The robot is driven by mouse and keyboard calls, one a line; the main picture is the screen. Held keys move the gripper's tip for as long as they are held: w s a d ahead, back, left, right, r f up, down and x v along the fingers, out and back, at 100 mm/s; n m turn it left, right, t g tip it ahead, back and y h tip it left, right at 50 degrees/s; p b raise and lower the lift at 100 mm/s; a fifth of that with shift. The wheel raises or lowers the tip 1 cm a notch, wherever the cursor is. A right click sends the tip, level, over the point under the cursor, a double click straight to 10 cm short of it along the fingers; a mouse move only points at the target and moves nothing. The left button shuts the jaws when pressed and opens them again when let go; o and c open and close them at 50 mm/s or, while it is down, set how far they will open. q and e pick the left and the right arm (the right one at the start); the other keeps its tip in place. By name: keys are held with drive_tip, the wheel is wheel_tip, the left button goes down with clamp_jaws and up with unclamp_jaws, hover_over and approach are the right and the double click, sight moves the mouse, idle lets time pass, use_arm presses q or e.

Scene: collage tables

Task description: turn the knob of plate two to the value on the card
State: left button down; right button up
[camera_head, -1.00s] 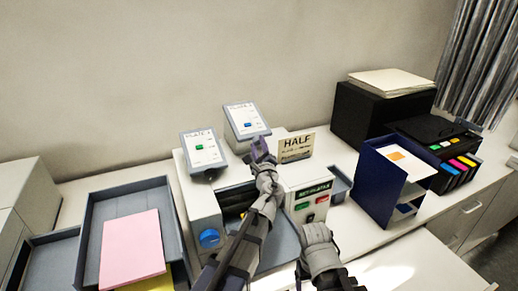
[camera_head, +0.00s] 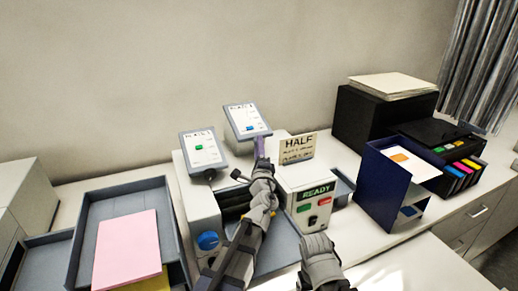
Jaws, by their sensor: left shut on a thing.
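The plate-two panel (camera_head: 243,113), a tilted white screen with a blue marker low on its scale, stands at the back centre. The plate-one panel (camera_head: 199,146), with a green marker, is to its left. My left gripper (camera_head: 260,149) is shut at the lower edge of plate two, on its knob. The gripper hides the knob, so its angle does not show. The card (camera_head: 297,148) stands just right of the gripper and reads HALF, with smaller lines below mentioning plate 2. My right arm comes in at the bottom centre, but its fingertips do not show.
A white machine box (camera_head: 310,203) with a READY display and green and red buttons stands below the card. A blue round knob (camera_head: 208,240) is on the left front. A tray (camera_head: 77,237) lies left, a navy holder (camera_head: 379,191) and black printer (camera_head: 421,135) right.

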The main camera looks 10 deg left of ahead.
use_arm(q)
drive_tip(key=shift+s, duration=0.1)
idle(0.3)
drive_tip(key=c, duration=0.6)
unclamp_jaws()
drive_tip(key=shift+a, duration=0.15)
drive_tip(key=shift+o, duration=0.4)
drive_tip(key=b+v, duration=0.2)
drive_tip(key=v, duration=0.6)
drive_tip(key=shift+f, duration=0.1)
use_arm(e)
wheel_tip(320, 180, down, 2)
drive_tip(key=shift+f, duration=0.1)
